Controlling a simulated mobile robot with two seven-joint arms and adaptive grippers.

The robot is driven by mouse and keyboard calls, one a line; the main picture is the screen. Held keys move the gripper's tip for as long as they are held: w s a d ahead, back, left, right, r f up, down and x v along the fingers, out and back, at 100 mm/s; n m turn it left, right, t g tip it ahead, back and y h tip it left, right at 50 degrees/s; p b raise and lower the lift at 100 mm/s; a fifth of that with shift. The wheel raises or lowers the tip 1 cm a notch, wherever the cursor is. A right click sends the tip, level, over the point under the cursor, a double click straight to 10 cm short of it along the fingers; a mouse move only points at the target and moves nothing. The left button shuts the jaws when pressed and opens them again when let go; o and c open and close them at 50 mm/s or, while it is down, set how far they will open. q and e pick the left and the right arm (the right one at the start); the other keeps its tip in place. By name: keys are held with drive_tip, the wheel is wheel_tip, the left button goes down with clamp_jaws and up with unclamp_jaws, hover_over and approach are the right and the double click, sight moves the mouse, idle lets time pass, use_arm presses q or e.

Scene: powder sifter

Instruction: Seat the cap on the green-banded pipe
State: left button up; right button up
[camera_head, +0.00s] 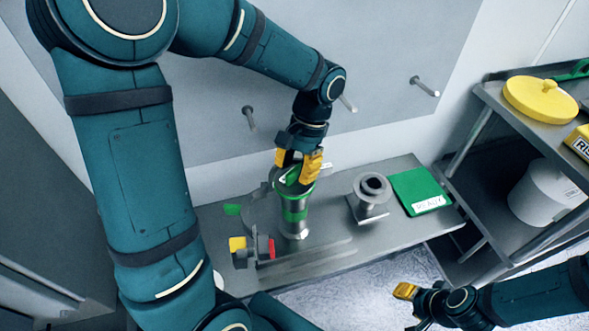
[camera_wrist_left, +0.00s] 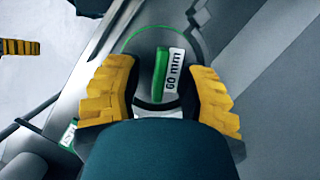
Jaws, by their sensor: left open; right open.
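The green-banded pipe (camera_head: 295,215) stands upright on the grey bench. A cap with a green grip bar (camera_head: 291,177) is at the pipe's top end. In the left wrist view its green bar (camera_wrist_left: 161,75) carries a "60 mm" label, with a thin green ring around the round top. Whether the cap sits fully down cannot be told. My left gripper (camera_head: 299,162) is directly above the pipe; its yellow fingers (camera_wrist_left: 160,95) are open on either side of the green bar, with gaps. My right gripper (camera_head: 411,306) is open and empty, low at the right, away from the bench.
A grey flanged piece (camera_head: 371,196) stands right of the pipe, beside a green "READY" mat (camera_head: 421,191). A small fixture with yellow and red parts (camera_head: 251,250) is at the front left. Pegs (camera_head: 424,87) stick out of the back wall. A shelf at right holds a yellow lid (camera_head: 540,98).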

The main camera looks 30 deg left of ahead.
use_arm(q)
drive_tip(key=v, duration=1.1)
drive_tip(key=shift+r, duration=0.1)
